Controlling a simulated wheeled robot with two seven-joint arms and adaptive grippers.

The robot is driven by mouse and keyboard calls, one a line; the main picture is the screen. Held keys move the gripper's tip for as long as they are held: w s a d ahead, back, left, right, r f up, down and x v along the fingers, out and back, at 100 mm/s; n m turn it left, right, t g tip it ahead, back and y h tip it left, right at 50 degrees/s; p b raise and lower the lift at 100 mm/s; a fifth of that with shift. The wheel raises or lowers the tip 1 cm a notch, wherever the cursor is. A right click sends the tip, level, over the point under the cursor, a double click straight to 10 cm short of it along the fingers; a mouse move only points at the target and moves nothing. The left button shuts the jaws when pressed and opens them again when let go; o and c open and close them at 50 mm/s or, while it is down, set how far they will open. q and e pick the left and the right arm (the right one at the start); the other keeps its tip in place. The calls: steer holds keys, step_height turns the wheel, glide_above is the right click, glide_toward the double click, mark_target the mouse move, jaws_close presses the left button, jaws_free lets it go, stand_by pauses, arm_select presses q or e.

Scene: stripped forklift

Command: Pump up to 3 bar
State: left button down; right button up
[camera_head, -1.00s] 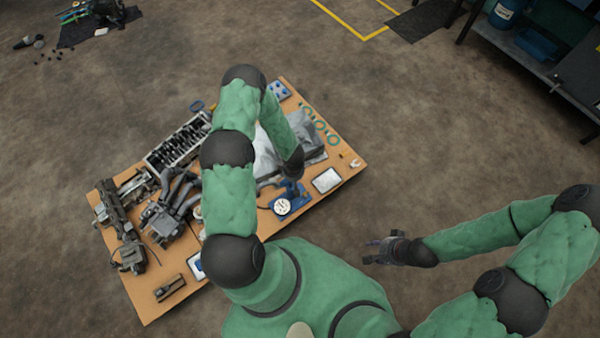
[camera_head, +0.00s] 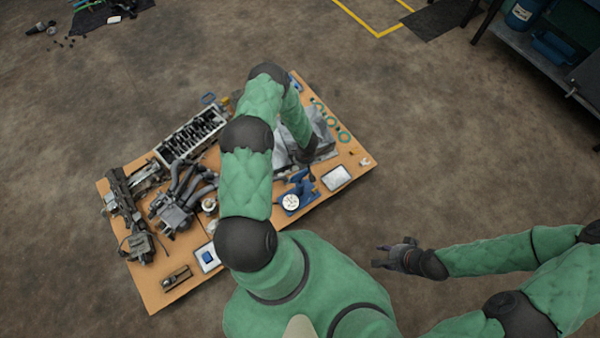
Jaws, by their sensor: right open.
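A small blue pump (camera_head: 302,196) with a round white gauge (camera_head: 291,202) stands near the front right edge of the wooden work board. The gauge needle is too small to read. My left arm reaches over the board from the left. Its wrist hangs just behind the pump, and the left gripper (camera_head: 304,176) is small and dark there. I cannot tell whether its fingers touch the pump's handle or are open. My right gripper (camera_head: 383,256) is open and empty, off the board's right side over bare floor.
The board (camera_head: 150,293) carries an engine block (camera_head: 192,137), dark manifold parts (camera_head: 178,208), a white-framed tray (camera_head: 336,178) and green rings (camera_head: 343,136). My left arm hides the middle. A shelf bench (camera_head: 550,60) stands at upper right. Floor between is clear.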

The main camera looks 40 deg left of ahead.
mark_target(301, 173)
arm_select(q)
steer(key=shift+a+f+b, duration=0.15)
steer(key=shift+f+b, duration=1.15)
steer(key=shift+f, duration=0.35)
steer(key=shift+a+f+b, duration=0.15)
steer(key=shift+f+b, duration=1.1)
steer(key=shift+f, duration=0.4)
step_height(301, 173, down, 4)
steer(key=b, duration=0.3)
steer(key=shift+f+b, duration=0.25)
steer(key=shift+b, duration=0.05)
steer(key=shift+r, duration=0.25)
steer(key=d, duration=0.1)
steer(key=d+r+p, duration=0.1)
steer(key=d, duration=0.1)
steer(key=shift+s, duration=0.15)
